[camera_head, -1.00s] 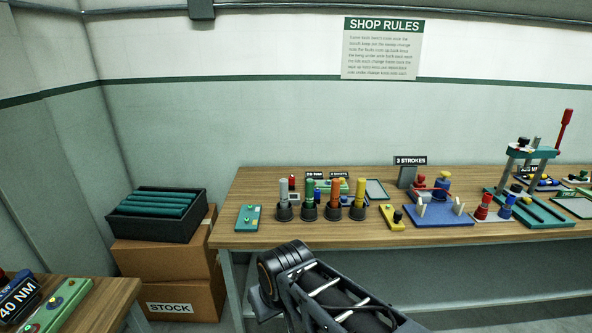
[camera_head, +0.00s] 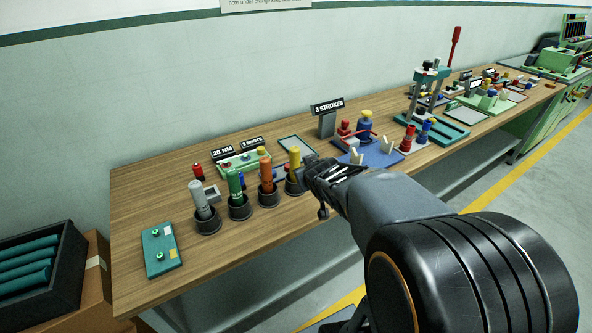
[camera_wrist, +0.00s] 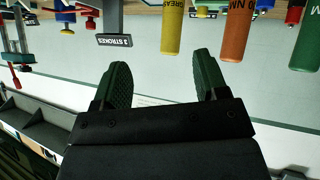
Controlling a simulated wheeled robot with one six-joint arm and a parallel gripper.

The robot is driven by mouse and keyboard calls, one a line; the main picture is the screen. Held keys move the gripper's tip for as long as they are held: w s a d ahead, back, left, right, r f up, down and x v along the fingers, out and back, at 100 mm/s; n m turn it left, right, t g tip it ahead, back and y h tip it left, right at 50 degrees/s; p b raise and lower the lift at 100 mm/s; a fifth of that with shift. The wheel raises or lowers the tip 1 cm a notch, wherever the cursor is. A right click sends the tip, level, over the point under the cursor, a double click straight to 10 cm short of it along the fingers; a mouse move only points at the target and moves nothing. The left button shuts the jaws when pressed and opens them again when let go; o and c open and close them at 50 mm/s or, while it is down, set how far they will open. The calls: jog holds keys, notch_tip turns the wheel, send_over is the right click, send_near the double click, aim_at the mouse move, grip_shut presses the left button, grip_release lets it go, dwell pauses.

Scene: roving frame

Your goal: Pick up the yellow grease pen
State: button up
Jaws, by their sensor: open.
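The yellow grease pen (camera_head: 294,158) stands upright in a black cup (camera_head: 296,187), at the right end of a row of similar holders on the bench. In the wrist view, which is turned over, the yellow pen (camera_wrist: 172,28) bears the letters "GREA" and lies beyond the fingertips, within the span between them. My gripper (camera_wrist: 160,62) is open, its two green ribbed fingers apart with nothing between them. In the head view my gripper (camera_head: 311,172) is just right of the yellow pen, partly hiding its cup. I cannot tell whether they touch.
An orange tool (camera_head: 266,172), a green tool (camera_head: 235,187) and a grey tool (camera_head: 200,198) stand in cups left of the pen. A blue fixture (camera_head: 384,159) and a "3 STROKES" sign (camera_head: 328,106) are behind right. Bare wood (camera_head: 140,195) lies at the bench's left.

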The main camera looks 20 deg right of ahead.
aim_at(298, 159)
jog(key=w+d+f+n+t+y, duration=0.35)
jog(key=d+f+t+y, duration=0.2)
jog(key=y, duration=0.35)
jog(key=shift+n+y, duration=0.4)
jog(key=shift+n, duration=0.15)
jog(key=x, duration=0.4)
jog(key=r+x, duration=0.1)
jog(key=x, duration=0.1)
jog(key=shift+w+a, duration=0.1)
jog(key=shift+w, duration=0.1)
jog(key=shift+t, duration=0.25)
jog(key=shift+f+p+x, duration=0.1)
jog(key=shift+p+x, duration=0.3)
jog(key=shift+x, duration=1.15)
jog(key=shift+f+p+x, duration=0.15)
jog(key=shift+p+x, duration=0.2)
jog(key=shift+x, duration=1.2)
jog(key=shift+c, duration=0.3)
grip_shut()
